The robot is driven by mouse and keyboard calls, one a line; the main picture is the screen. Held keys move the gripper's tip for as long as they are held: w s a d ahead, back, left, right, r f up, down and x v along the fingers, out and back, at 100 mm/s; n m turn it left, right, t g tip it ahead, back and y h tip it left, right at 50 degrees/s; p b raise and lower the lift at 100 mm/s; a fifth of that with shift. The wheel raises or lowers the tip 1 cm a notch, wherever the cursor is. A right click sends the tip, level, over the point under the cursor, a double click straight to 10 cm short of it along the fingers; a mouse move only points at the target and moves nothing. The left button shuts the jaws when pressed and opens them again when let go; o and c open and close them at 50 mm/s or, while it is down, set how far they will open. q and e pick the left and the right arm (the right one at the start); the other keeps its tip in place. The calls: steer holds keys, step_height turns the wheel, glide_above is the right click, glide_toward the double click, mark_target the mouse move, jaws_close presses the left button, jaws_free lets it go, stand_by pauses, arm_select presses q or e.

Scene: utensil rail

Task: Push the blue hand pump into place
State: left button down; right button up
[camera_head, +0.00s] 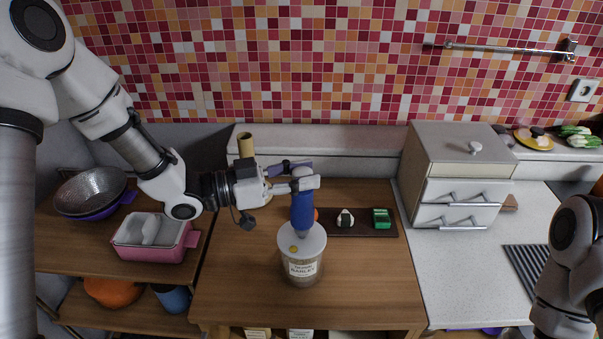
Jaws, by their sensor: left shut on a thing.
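The blue hand pump (302,212) stands upright on the white lid (288,240) of a clear jar (303,273) labelled barley, on the wooden table. My left gripper (303,182) reaches in from the left and is shut on the pump's top, its fingers at the upper end. The pump's lower tip meets the lid; I cannot tell whether it is seated in it. My right arm shows at the right edge, but its gripper is out of view.
A dark tray (370,231) with a rice ball (345,218) and a green item (381,218) lies right of the pump. A pink container (150,253) and a metal colander (90,190) stand left. A white drawer unit (462,170) stands right. The table front is clear.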

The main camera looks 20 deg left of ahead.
mark_target(301, 194)
stand_by(0.3)
arm_select(q)
steer(key=shift+f+b, duration=1.9)
steer(key=shift+f, duration=0.5)
steer(key=c, duration=0.7)
jaws_free()
steer(key=shift+r, duration=0.1)
steer(key=v, duration=1.2)
